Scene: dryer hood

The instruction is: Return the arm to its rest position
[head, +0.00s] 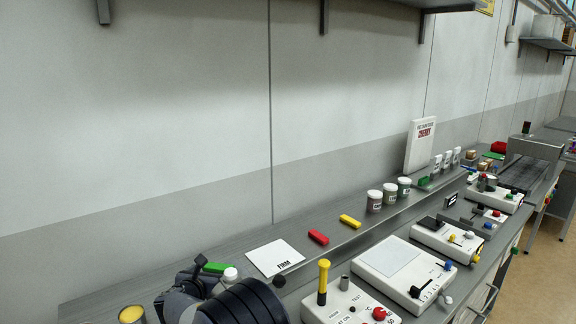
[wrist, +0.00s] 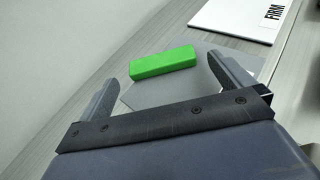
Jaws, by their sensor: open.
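My gripper (head: 198,278) is at the lower left of the head view, over the left end of the bench, partly hidden by my own arm. In the wrist view its two fingers (wrist: 163,70) are spread wide with nothing clamped between them. A green block (wrist: 163,61) lies on a grey square sheet (wrist: 190,88) just past the fingertips, in line with the gap between them. The block also shows beside the gripper in the head view (head: 215,268). I cannot tell how high the fingers are above it.
A white card marked FIRM (head: 274,258), a red block (head: 318,237) and a yellow block (head: 350,221) lie along the bench. A yellow-topped can (head: 131,314) stands left of my arm. A device with a yellow-handled lever (head: 323,283) stands to the right. The wall rises behind.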

